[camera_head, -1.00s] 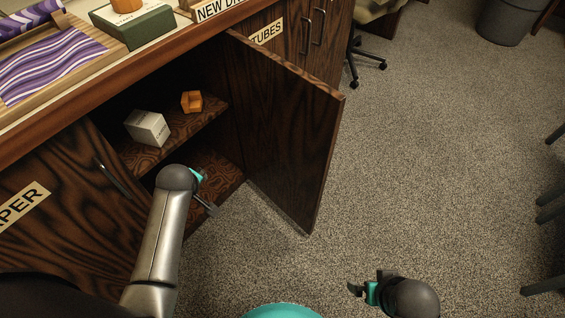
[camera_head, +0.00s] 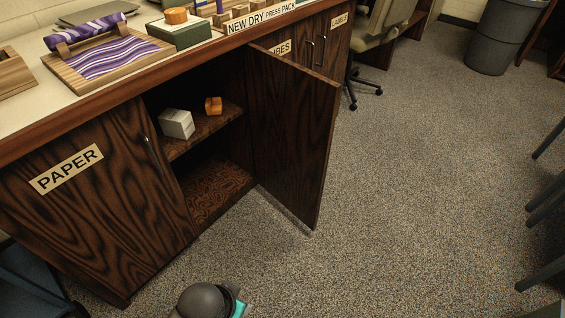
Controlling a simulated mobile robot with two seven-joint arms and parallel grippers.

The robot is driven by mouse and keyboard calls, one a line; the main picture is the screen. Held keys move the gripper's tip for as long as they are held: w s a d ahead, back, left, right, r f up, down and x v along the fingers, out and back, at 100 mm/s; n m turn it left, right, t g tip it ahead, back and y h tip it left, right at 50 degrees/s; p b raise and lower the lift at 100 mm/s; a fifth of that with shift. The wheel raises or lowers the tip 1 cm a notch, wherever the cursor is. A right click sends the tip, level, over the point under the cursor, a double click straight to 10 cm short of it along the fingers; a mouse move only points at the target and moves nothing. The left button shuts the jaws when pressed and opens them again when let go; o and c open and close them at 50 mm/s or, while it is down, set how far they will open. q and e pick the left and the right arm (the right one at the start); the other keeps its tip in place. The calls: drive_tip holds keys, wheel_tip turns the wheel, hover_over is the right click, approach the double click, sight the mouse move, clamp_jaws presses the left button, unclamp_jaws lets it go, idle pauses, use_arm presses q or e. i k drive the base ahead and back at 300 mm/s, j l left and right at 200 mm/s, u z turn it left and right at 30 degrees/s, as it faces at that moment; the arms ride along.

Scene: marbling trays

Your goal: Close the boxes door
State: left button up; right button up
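The dark wood door (camera_head: 293,140) of the box compartment stands wide open, hinged on the right side of the opening and swung out over the carpet. Inside, a white box (camera_head: 177,124) and a small orange box (camera_head: 213,106) sit on the upper shelf (camera_head: 205,132). The lower floor of the compartment (camera_head: 215,190) is bare. My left gripper (camera_head: 237,308) shows only in part at the bottom edge, in front of the cabinet and apart from the door. Its fingers are cut off by the frame. My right gripper is out of view.
A shut door labelled PAPER (camera_head: 95,200) is left of the opening. The counter above holds a purple marbled tray (camera_head: 75,80) and a green box (camera_head: 178,34). A chair (camera_head: 375,50) stands beyond the open door. Carpet (camera_head: 400,200) in front is clear; chair legs are at right.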

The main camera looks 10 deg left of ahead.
sight(293, 108)
drive_tip(key=k+u, duration=0.1)
drive_tip(key=u, duration=1.15)
drive_tip(key=l+u, duration=0.15)
drive_tip(key=u, duration=0.3)
drive_tip(key=i+l+u, duration=0.1)
drive_tip(key=u, duration=0.35)
drive_tip(key=l+u, duration=0.3)
drive_tip(key=u, duration=0.15)
drive_tip(key=k+l, duration=0.1)
drive_tip(key=l, duration=1.05)
drive_tip(key=k+l, duration=0.15)
drive_tip(key=l, duration=0.4)
drive_tip(key=k+l, duration=0.1)
drive_tip(key=l, duration=0.5)
drive_tip(key=k+l, duration=0.1)
drive_tip(key=l, duration=1)
drive_tip(key=k+u, duration=0.05)
